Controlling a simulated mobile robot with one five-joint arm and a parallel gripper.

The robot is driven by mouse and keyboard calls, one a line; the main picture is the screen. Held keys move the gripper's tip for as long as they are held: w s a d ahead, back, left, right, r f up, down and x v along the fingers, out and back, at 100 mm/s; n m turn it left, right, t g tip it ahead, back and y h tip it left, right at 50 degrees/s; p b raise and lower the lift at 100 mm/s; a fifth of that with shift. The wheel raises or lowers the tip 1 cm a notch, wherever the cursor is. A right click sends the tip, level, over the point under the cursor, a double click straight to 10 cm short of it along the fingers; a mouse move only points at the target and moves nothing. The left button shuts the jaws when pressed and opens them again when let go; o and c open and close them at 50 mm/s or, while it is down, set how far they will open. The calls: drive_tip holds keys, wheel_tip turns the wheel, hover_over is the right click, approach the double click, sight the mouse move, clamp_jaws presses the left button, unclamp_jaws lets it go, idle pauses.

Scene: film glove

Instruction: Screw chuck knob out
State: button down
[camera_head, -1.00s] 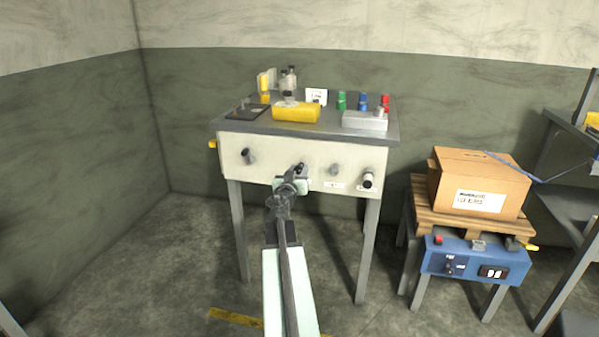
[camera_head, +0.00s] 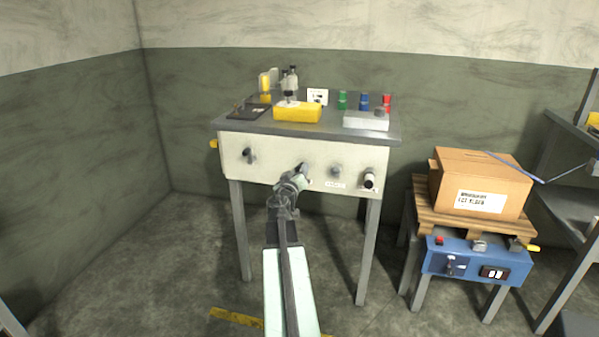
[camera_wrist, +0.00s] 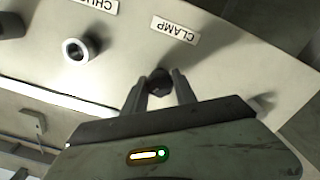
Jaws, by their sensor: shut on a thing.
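My gripper (camera_head: 301,172) is at the pale front panel (camera_head: 220,145) of the bench. In the wrist view, which shows the panel upside down, its two fingers (camera_wrist: 160,88) are shut on a dark knob (camera_wrist: 158,78) beside the "CLAMP" label (camera_wrist: 175,40). A neighbouring pale ring-ended knob (camera_wrist: 76,49) sticks out by a partly cut-off label starting "CHU" (camera_wrist: 97,3); no finger touches it. In the head view, the knob just right of my gripper (camera_head: 336,170) looks like this one. My gripper covers most of the held knob there.
A dark knob (camera_head: 249,156) at left and a white-and-black knob (camera_head: 369,180) at right also protrude from the panel. Items including a yellow block (camera_head: 297,112) stand on the bench top. A box (camera_head: 480,180) on a pallet stands at right. The floor at left is open.

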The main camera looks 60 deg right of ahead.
drive_tip(key=n, duration=0.6)
drive_tip(key=shift+n, duration=0.3)
idle(0.4)
drive_tip(key=c, duration=1)
unclamp_jaws()
drive_tip(key=v, duration=0.7)
drive_tip(key=shift+a, duration=0.35)
